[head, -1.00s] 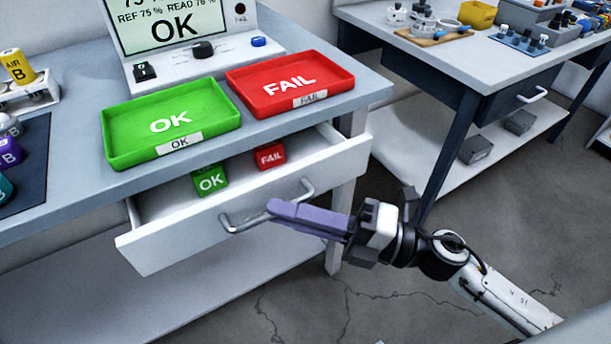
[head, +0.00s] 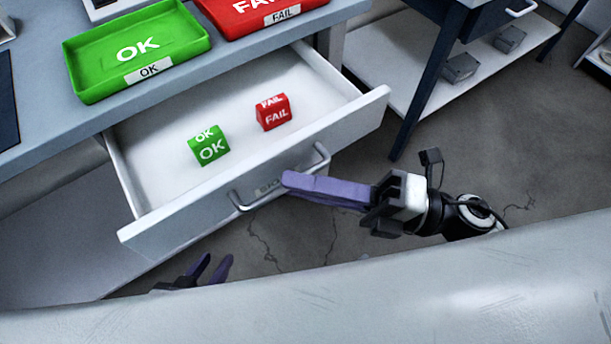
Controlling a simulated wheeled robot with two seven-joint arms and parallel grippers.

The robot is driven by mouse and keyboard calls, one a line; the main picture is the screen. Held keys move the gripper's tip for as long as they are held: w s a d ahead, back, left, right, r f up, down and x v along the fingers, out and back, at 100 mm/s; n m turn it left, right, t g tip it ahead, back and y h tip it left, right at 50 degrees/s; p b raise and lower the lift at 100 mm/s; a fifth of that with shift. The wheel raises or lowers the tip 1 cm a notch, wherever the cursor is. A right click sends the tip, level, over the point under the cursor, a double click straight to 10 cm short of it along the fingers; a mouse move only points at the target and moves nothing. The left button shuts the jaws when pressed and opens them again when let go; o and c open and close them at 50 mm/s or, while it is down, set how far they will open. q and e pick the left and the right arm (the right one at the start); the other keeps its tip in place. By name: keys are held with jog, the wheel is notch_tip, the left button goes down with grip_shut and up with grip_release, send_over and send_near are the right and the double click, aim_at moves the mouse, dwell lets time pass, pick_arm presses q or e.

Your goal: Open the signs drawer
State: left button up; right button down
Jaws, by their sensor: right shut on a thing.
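The signs drawer (head: 350,122) is white and stands well out of the bench, with its inside showing. A green OK sign (head: 210,147) and a red FAIL sign (head: 273,112) stand on its floor. The drawer has a grey bar handle (head: 243,206) on its front. My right gripper (head: 289,180) reaches in from the right and its purple fingers are shut on the handle, hiding part of it. My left gripper (head: 211,268) shows at the lower left, below the drawer front, with its fingers apart and empty.
A green OK tray (head: 88,88) and a red FAIL tray (head: 232,30) sit on the bench top above the drawer. A dark-legged table with a lower shelf (head: 405,75) stands at the right. Cracked floor lies clear between them.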

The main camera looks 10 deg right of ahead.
jog(key=c, duration=2.1)
grip_release()
jog(key=v, duration=1)
jog(key=shift+d, duration=0.2)
